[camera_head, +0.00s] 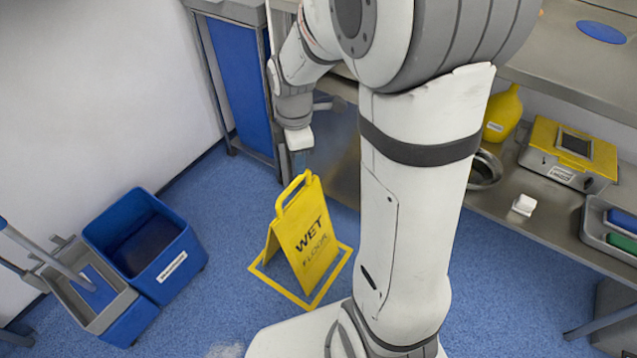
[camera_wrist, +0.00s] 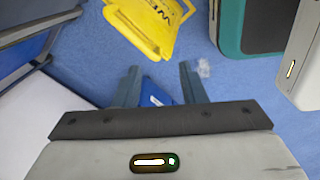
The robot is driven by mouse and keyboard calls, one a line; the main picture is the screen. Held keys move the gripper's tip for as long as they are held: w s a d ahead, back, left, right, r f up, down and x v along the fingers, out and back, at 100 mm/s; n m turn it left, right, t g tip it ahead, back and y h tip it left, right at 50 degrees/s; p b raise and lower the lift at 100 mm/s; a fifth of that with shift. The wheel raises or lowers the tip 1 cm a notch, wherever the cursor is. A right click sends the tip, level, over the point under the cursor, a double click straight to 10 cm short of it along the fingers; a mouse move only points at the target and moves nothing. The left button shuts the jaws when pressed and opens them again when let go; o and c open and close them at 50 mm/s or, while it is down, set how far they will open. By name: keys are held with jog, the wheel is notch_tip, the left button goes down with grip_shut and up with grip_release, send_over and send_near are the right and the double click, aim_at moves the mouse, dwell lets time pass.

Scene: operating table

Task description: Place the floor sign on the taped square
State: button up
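The yellow floor sign (camera_head: 308,235), marked WET FLOOR, stands upright on the blue floor, its folded panels spread. The yellow taped square (camera_head: 281,288) runs around its base, and the sign appears to stand inside the outline; the back of the square is partly hidden by the sign. My gripper (camera_head: 299,160) is just above the sign's top handle, apart from it. In the wrist view the fingers of my gripper (camera_wrist: 160,84) are spread apart with nothing held between them. The sign (camera_wrist: 143,22) shows beyond the fingertips at the top.
A blue mop bucket (camera_head: 150,245) and grey wringer stand left of the sign. A steel bench at right holds a yellow bottle (camera_head: 502,115), a yellow device (camera_head: 570,152) and a tray (camera_head: 607,228). A blue-panelled cart (camera_head: 238,85) stands behind. Floor between bucket and sign is clear.

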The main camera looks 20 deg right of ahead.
jog(key=s+r+m, duration=0.2)
jog(key=s+m, duration=0.5)
jog(key=m, duration=0.1)
jog(key=s+r+m, duration=0.3)
jog(key=s+m, duration=0.4)
jog(key=m, duration=0.2)
jog(key=shift+s+d+r+t, duration=0.2)
jog(key=shift+s+t, duration=0.15)
jog(key=shift+t, duration=0.05)
